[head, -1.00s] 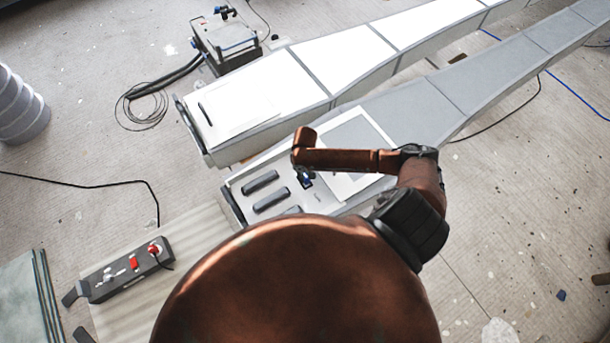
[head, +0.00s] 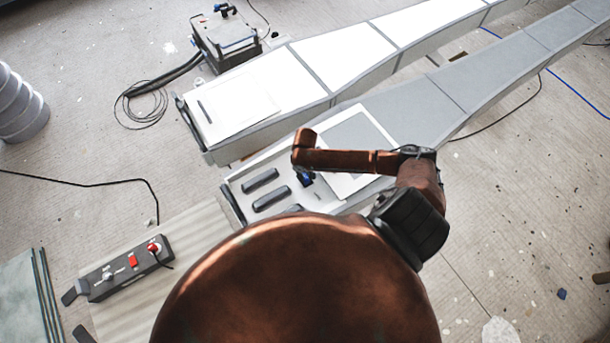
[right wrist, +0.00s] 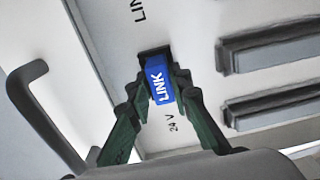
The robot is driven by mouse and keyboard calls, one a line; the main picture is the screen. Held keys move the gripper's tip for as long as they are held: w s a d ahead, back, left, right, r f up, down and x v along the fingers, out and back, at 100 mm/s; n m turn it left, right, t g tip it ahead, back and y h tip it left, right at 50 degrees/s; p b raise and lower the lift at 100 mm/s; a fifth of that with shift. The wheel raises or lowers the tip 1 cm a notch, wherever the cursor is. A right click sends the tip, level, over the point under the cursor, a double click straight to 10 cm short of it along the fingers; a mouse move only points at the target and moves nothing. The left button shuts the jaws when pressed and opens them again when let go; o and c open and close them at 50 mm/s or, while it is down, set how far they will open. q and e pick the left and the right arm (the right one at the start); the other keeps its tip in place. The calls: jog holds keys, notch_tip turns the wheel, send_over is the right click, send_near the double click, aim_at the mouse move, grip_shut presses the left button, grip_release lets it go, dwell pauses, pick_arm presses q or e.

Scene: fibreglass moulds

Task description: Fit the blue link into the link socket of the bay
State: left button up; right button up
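The blue link (right wrist: 160,82), marked LINK in white, is in the middle of the right wrist view. My right gripper (right wrist: 161,88) has its dark green fingers shut on its two sides. A dark opening (right wrist: 155,53) in the pale panel shows around the link's far end; I cannot tell how deep the link sits. "24 V" is printed beside it, and a partly cut-off "LIN" stands farther up. In the head view, my right gripper (head: 305,179) is small and dark with some blue, low over the near bay (head: 235,193), mostly under my arm. My left gripper is out of view.
Dark bars (head: 262,180) lie on the panel beside the gripper. A dark handle (right wrist: 42,110) stands at the left in the right wrist view. A second long mould (head: 335,62) lies behind. A switch box (head: 125,270) is at lower left.

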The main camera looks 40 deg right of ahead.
aim_at(305, 176)
jog(key=o, duration=0.4)
jog(key=shift+r, duration=0.1)
notch_tip(305, 176, up, 12)
jog(key=shift+f, duration=0.1)
dwell(0.4)
dwell(0.5)
